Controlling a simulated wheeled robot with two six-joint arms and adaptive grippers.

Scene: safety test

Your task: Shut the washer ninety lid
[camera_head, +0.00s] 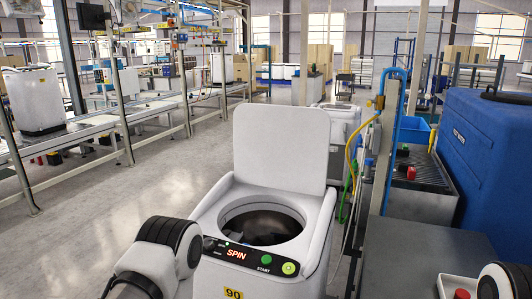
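The washer (260,240) marked 90 on a yellow label stands at the lower middle, right in front of me. Its lid (281,146) is open and stands upright at the back of the top. The round drum opening (265,225) is uncovered and dark inside. The front panel (240,254) shows SPIN in red letters, a START label and lit green buttons. My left arm reaches in from the bottom left, beside the washer's left front corner. A small part of my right arm shows at the bottom right corner. Neither gripper's fingers are in view.
A grey table (420,255) with a red button box (459,291) stands to the right. A large blue machine (487,150) is behind it. A post with blue pipe and a yellow hose (353,150) rises right of the washer. A conveyor (90,128) runs at left; the floor between (150,190) is clear.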

